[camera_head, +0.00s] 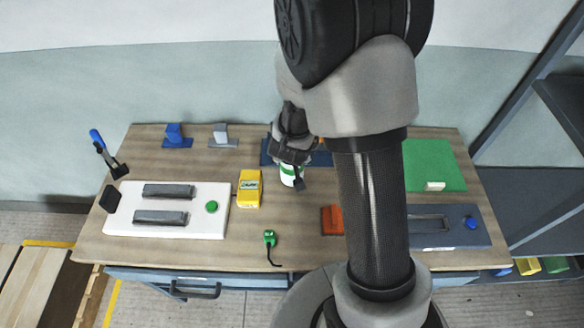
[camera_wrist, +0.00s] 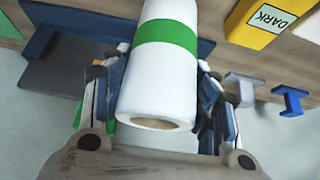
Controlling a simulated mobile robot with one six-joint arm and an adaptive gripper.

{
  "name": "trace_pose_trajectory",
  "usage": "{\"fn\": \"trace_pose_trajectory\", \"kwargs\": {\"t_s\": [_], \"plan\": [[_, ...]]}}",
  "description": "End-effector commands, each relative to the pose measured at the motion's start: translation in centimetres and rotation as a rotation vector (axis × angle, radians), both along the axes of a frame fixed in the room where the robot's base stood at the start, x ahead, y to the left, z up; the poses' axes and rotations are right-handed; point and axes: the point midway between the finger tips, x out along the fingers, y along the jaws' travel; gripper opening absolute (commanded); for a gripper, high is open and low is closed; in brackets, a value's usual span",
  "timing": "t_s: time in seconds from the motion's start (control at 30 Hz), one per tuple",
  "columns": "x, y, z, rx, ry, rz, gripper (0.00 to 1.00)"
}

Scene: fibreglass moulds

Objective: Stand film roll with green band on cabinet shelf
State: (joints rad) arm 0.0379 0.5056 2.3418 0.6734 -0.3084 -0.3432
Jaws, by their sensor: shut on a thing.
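The white film roll with a green band (camera_wrist: 166,75) lies between the fingers of my gripper (camera_wrist: 160,105) in the wrist view, its hollow end facing the camera. The fingers are closed on both sides of it. In the head view the roll (camera_head: 289,176) shows below my gripper (camera_head: 292,160), over the back middle of the table, partly hidden by the fingers. I cannot tell whether it touches the surface. The dark shelf unit (camera_head: 548,118) at the right edge may be the cabinet; only part of it shows.
The wooden table (camera_head: 180,257) carries a white panel (camera_head: 124,214) at left, a yellow box (camera_head: 249,189), a green mat (camera_head: 430,160) and a blue-grey plate (camera_head: 465,238) at right. A blue-handled tool (camera_head: 98,140) stands at the left edge. My arm hides part of the middle.

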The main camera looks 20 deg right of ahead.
Motion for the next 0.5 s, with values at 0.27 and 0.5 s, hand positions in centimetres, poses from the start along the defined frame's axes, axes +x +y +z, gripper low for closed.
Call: {"fn": "trace_pose_trajectory", "kwargs": {"t_s": [0.27,0.5], "plan": [[0.0,0.0,-3.9,-0.001,0.0,0.002,0.17],[0.1,0.0,-3.9,0.0,-0.003,0.001,0.17]]}}
